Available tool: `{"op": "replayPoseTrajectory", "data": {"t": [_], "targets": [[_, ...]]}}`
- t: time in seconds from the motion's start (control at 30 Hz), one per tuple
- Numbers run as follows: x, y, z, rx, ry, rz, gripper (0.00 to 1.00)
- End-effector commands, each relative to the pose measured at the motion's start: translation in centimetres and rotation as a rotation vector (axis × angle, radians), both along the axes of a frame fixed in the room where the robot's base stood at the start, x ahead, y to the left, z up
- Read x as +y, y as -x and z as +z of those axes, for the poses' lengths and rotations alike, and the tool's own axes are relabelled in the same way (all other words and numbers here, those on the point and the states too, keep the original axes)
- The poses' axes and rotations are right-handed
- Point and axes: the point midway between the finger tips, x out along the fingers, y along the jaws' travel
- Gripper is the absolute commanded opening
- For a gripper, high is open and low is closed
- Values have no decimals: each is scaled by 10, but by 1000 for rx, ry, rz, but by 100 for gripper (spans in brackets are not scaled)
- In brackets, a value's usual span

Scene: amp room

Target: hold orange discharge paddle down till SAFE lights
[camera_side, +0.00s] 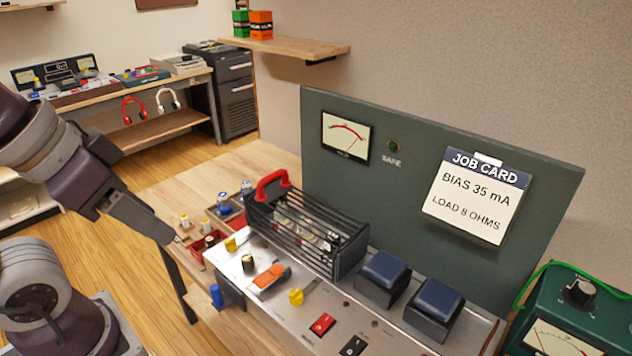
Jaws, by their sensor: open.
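The orange discharge paddle (269,275) sits on the metal top plate of the amp chassis (290,318), near its left end. The SAFE lamp (393,146) on the dark green back panel looks dark green and unlit. The panel meter (345,136) is to its left; its needle is too small to read. My gripper (168,240) is left of the chassis, above the bench edge, pointing down and to the right. It is apart from the paddle and holds nothing that I can see. The gap between its fingers is hard to make out.
A black cage with a red handle (272,185) stands behind the paddle. A blue knob (216,295), a yellow knob (296,297) and a red switch (322,324) are near the paddle. Trays of small parts (196,246) lie close to my gripper. Two blue-topped transformers (386,270) stand right.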

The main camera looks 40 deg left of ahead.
Motion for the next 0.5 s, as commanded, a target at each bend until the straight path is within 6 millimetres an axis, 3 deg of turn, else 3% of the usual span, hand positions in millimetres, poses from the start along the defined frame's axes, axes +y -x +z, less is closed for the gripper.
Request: {"op": "replayPoseTrajectory", "data": {"t": [0.33,0.5], "targets": [[0,-1,0,-1,2,-1,44],[0,-1,0,-1,2,0,12]]}}
